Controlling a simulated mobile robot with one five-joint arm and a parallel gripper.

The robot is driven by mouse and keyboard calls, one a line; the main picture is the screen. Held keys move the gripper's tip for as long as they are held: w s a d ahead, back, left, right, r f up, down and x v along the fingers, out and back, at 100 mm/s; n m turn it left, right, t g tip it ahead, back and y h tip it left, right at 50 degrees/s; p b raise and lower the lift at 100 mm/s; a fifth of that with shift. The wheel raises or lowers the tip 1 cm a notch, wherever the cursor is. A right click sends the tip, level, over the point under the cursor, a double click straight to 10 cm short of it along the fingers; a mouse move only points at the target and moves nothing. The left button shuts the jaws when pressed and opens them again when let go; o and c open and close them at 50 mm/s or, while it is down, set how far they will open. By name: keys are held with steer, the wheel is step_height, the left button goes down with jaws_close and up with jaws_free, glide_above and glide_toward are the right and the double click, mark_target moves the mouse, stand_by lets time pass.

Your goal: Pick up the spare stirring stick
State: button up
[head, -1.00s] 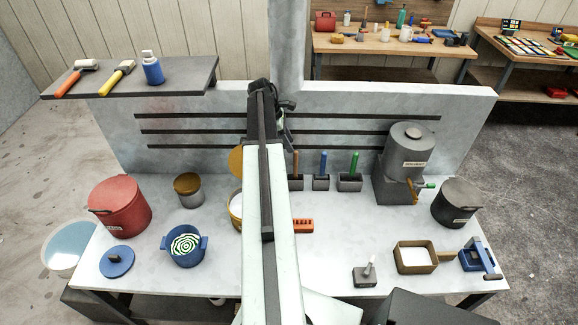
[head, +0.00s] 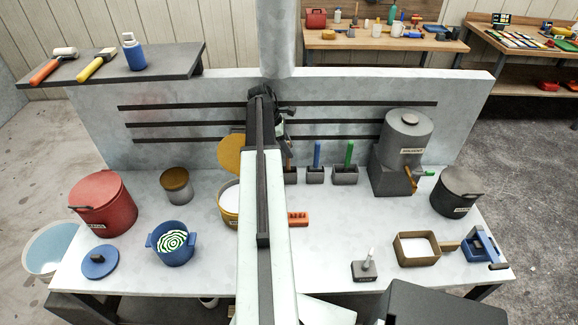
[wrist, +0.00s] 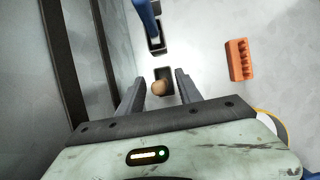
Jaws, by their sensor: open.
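A brown wooden stick stands upright in a small dark holder (head: 290,175); in the wrist view I see its round top (wrist: 161,88) from above. A blue stick (head: 317,154) and a green stick (head: 349,153) stand in similar holders to its right. Which one is the spare cannot be read. My gripper (wrist: 160,78) is open above the brown stick, with one finger on each side of its top and gaps between. In the head view my arm hides most of the brown stick and the gripper's fingers.
The back panel with dark rails (head: 180,122) is close beside the gripper. An orange slotted block (wrist: 239,60) lies on the bench. A grey solvent machine (head: 403,150) stands right of the sticks. A yellow pot (head: 229,209) is left of my arm.

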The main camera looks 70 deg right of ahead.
steer(key=shift+r, duration=0.1)
jaws_close()
